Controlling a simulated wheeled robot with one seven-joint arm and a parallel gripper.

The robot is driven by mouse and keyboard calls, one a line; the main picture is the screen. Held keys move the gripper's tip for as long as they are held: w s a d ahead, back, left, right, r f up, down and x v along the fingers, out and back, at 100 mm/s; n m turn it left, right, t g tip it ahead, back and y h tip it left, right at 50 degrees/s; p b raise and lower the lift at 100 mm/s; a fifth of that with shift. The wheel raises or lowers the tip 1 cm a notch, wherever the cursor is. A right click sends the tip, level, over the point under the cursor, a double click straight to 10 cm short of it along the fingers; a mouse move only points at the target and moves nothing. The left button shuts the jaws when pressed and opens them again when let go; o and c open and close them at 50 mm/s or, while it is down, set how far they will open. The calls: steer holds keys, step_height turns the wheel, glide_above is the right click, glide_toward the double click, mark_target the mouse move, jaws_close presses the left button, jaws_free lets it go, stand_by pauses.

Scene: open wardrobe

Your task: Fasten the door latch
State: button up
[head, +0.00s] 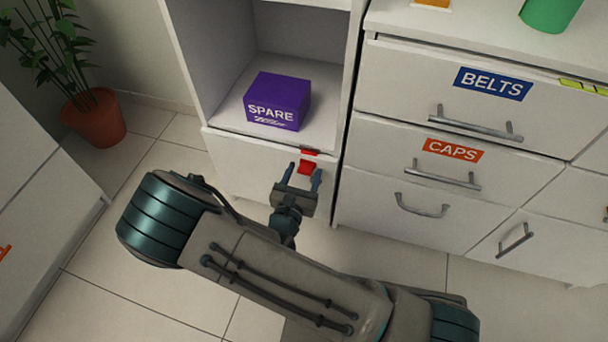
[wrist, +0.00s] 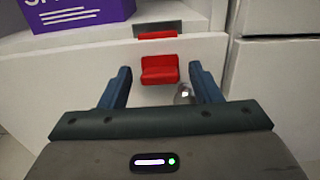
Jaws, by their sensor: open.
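The red latch (head: 306,167) is on the upper right part of a white front panel (head: 240,165) below the open compartment. In the wrist view the red latch (wrist: 160,69) shows as a block, with a separate red piece (wrist: 157,36) just above it at the panel's top edge. A pale gap shows between the two. My gripper (head: 301,178) is open and empty. In the wrist view my gripper's fingers (wrist: 158,82) stand left and right of the latch; I cannot tell whether they touch the panel. A small metal knob (wrist: 183,93) shows beside the right finger.
A purple SPARE box (head: 278,101) sits in the compartment above the panel. Drawers labelled BELTS (head: 440,85) and CAPS (head: 435,155), with protruding metal handles, stand to the right. A potted plant (head: 95,117) stands at the left.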

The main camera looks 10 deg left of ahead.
steer(key=c, duration=1)
steer(key=shift+w+f+t+b, duration=0.15)
steer(key=shift+f+t+b, duration=0.2)
steer(key=shift+t, duration=0.05)
steer(key=shift+w+t, duration=0.1)
steer(key=shift+t, duration=0.3)
steer(key=o, duration=1)
steer(key=s+a+f+p, duration=0.1)
steer(key=s+p, duration=0.3)
steer(key=s, duration=0.9)
steer(key=shift+s+f, duration=0.35)
steer(key=shift+f, duration=0.15)
